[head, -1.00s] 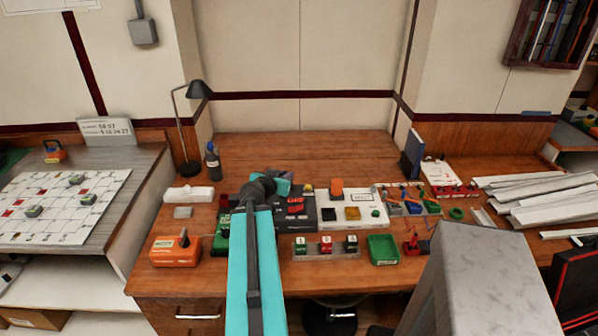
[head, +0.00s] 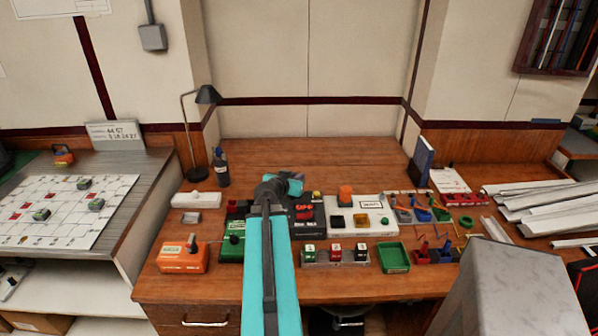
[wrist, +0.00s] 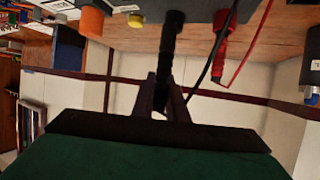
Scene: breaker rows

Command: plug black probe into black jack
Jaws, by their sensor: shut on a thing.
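My gripper (wrist: 165,92) is shut on the black probe (wrist: 169,48) in the wrist view. The probe's far end meets the edge of a dark grey box (wrist: 190,8) at the top of the picture. The black jack does not show; I cannot tell whether the tip is in it or just in front of it. A red plug (wrist: 222,28) with a red lead stands at the same box, to the right. A thin black lead hangs between them. In the head view my arm hides the gripper's fingers and the probe, beside the dark device (head: 318,228).
An orange box (head: 182,260) and a green box (head: 231,249) stand to the left of my arm. A white panel (head: 375,228), small bins and a green tray (head: 393,258) lie to the right. The desk's back (head: 310,152) is clear.

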